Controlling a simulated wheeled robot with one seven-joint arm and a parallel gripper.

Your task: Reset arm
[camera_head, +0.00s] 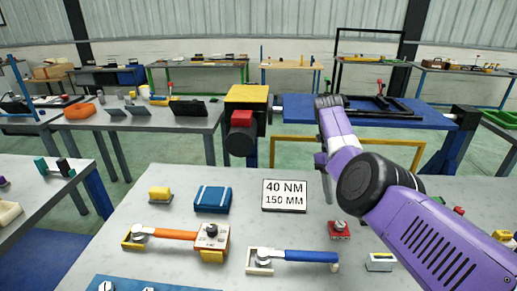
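My purple arm comes in from the lower right, bends at a black joint and rises over the table. At its upper end, a small dark part that seems to be my gripper (322,163) hangs beside the white and purple link, above the far side of the near grey table (130,211). It is small and partly hidden by the arm, so its fingers cannot be made out. I see nothing clearly held.
The near table bears an orange-handled tool (172,234), a blue-handled tool (310,256), a blue box (213,199), a yellow block (160,194), a red block (338,229) and a "40 NM 150 MM" sign (285,195). A blue bench (300,108) stands behind my arm.

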